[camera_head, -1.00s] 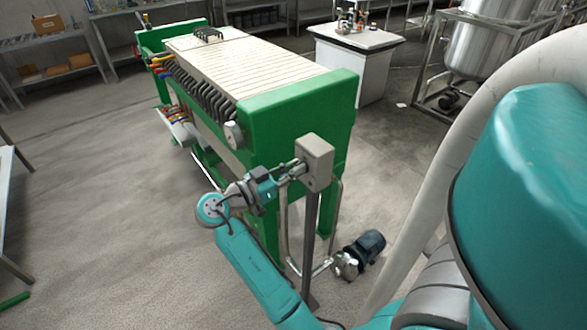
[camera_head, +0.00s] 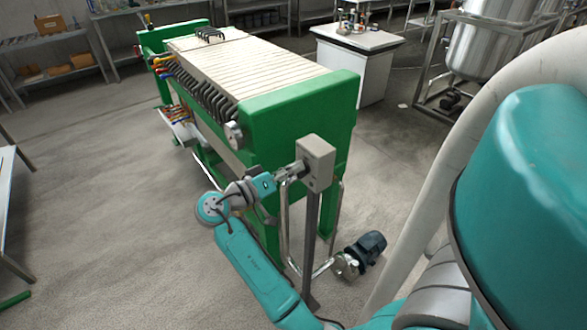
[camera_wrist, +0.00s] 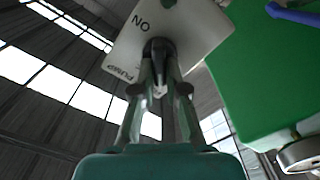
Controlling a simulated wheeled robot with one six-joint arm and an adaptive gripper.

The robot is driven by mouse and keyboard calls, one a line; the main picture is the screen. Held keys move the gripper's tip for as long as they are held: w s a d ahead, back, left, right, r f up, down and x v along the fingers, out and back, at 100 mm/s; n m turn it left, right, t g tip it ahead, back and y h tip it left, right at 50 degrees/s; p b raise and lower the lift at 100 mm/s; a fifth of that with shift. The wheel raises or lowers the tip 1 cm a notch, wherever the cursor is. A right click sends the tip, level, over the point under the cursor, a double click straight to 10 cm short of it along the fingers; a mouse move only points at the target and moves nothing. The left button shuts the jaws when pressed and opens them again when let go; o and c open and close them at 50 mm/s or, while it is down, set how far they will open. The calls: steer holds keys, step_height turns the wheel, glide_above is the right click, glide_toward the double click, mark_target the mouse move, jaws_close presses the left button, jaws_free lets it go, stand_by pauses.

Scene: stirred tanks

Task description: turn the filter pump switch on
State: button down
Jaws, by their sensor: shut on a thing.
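The pump switch box (camera_head: 318,160) is a grey box on a post at the near end of the green filter press. In the wrist view its pale plate (camera_wrist: 190,38) is tilted, with "ON" and "PUMP" lettering that appears turned over. A dark knob (camera_wrist: 158,46) stands out from the plate. My gripper (camera_wrist: 160,84) is shut on the knob, with one finger on each side. In the head view my gripper (camera_head: 296,171) meets the box's left face, and the knob is hard to make out there.
The green filter press (camera_head: 300,115) stands just behind the box. A blue pump motor (camera_head: 369,248) with piping sits on the floor to the right of the post. A white cabinet (camera_head: 358,62) and a steel tank (camera_head: 488,45) stand farther back. Open floor lies to the left.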

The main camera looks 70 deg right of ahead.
steer(key=shift+w+d+f+n, duration=0.1)
steer(key=shift+f+n, duration=0.05)
steer(key=shift+n, duration=1.5)
steer(key=shift+w+a+f+n, duration=0.1)
steer(key=shift+f+n, duration=0.05)
steer(key=shift+n, duration=1.45)
steer(key=shift+d+f+n, duration=0.1)
steer(key=shift+f+n, duration=0.05)
steer(key=shift+n, duration=1.5)
steer(key=c, duration=1.2)
jaws_free()
steer(key=v, duration=1.2)
